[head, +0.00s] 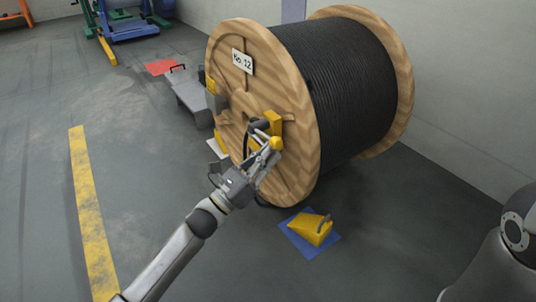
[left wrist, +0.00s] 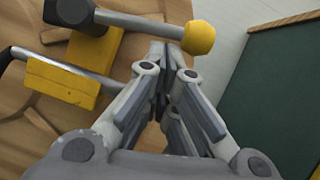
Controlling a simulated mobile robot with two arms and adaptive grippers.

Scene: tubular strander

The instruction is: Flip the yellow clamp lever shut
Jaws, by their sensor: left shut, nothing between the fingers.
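The yellow clamp (head: 272,122) sits on the near wooden face of the large cable reel (head: 285,95). Its yellow blocks (left wrist: 62,82) also show in the left wrist view. The lever is a metal rod ending in a yellow ball knob (head: 276,143); in the left wrist view the rod runs from a dark pivot (left wrist: 75,12) to the knob (left wrist: 198,37). My left gripper (head: 266,160) is shut and empty, close to the lever; its fingertips (left wrist: 163,52) overlap the rod beside the knob. I cannot tell whether they touch.
A yellow wedge (head: 310,228) stands on a blue mat (head: 293,243) below the reel. A grey case (head: 190,97) stands left of the reel, near a red mat (head: 165,67). A yellow stripe (head: 92,220) marks the floor. Open floor lies between the stripe and my left arm.

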